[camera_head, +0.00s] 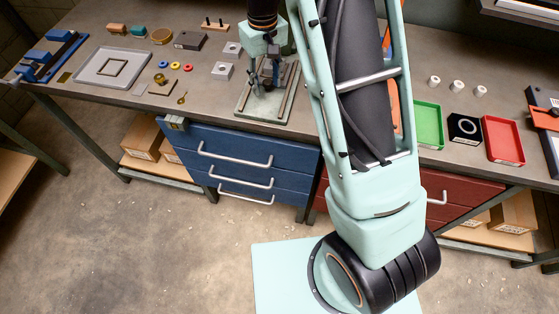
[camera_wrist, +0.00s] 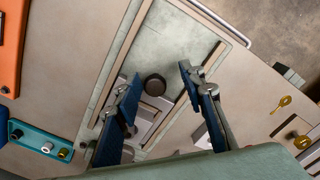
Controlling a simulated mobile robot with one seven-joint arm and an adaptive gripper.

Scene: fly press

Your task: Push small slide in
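The small slide is most likely the pale grey plate (camera_wrist: 143,131) with a round dark knob (camera_wrist: 155,85), lying between two rails on the green-grey press base (camera_wrist: 160,40). In the wrist view my gripper (camera_wrist: 158,86) is open, with one blue-padded finger on each side of the knob and a gap to it. The left finger covers part of the plate. In the head view my gripper (camera_head: 266,82) points down over the press base (camera_head: 245,113). The slide is hidden there behind my gripper, and contact cannot be told.
Square grey blocks (camera_head: 222,71) stand left of the press base. A grey tray (camera_head: 84,73), coloured rings and small brass parts lie farther left. Green (camera_head: 429,124) and red (camera_head: 503,140) trays are at the right. My arm hides the bench between.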

